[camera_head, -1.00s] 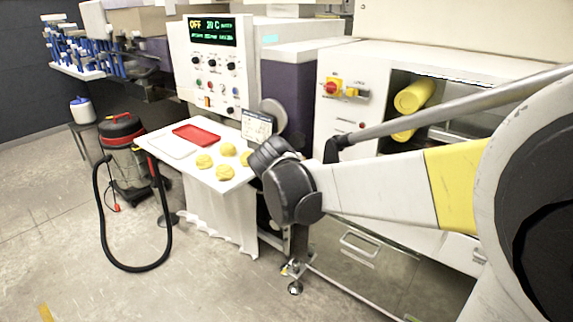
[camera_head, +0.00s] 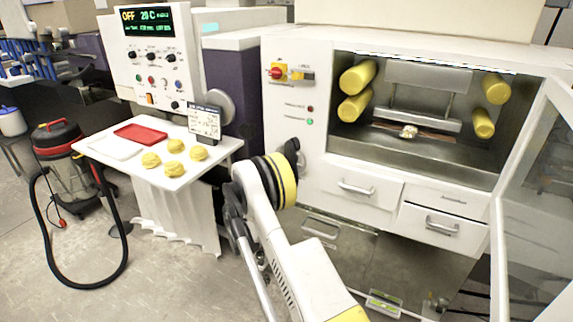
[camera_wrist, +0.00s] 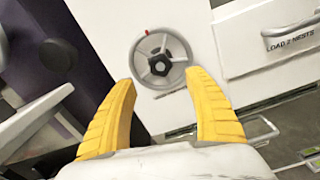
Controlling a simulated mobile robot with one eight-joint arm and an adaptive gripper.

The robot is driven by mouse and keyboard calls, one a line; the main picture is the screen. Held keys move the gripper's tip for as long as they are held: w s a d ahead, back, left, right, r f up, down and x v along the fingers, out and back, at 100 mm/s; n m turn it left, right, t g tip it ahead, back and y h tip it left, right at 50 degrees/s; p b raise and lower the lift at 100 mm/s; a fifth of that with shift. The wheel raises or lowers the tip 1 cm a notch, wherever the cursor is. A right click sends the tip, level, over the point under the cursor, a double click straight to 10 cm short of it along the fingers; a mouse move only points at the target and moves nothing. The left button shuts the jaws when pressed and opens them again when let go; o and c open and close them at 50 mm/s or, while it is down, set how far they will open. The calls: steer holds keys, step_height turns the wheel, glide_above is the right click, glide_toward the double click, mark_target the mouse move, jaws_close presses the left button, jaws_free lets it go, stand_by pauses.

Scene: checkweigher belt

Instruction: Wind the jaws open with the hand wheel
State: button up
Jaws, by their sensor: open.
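The hand wheel (camera_wrist: 160,62) is a grey spoked ring with a dark hub and a small red mark at its top, on a white panel in the wrist view. My gripper (camera_wrist: 161,79) has its two yellow fingers spread apart and empty. The fingertips show at the lower left and lower right of the wheel; contact is not visible. In the head view my arm reaches the cabinet front left of the drawers and hides the wheel. Inside the open cabinet, a metal frame with horizontal bars (camera_head: 418,118) has a small pale piece (camera_head: 409,131) by it; I cannot tell whether these are the jaws.
A white drawer (camera_wrist: 268,38) labelled "LOAD 2 NESTS" is right of the wheel. A cabinet door (camera_head: 540,200) stands open at the right. A white table (camera_head: 182,182) with a red tray (camera_head: 140,134) and yellow lumps stands left. A vacuum cleaner (camera_head: 62,165) is beyond it.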

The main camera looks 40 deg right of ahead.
steer(key=b+x, duration=0.3)
steer(key=x, duration=0.7)
steer(key=shift+d, duration=0.15)
jaws_close()
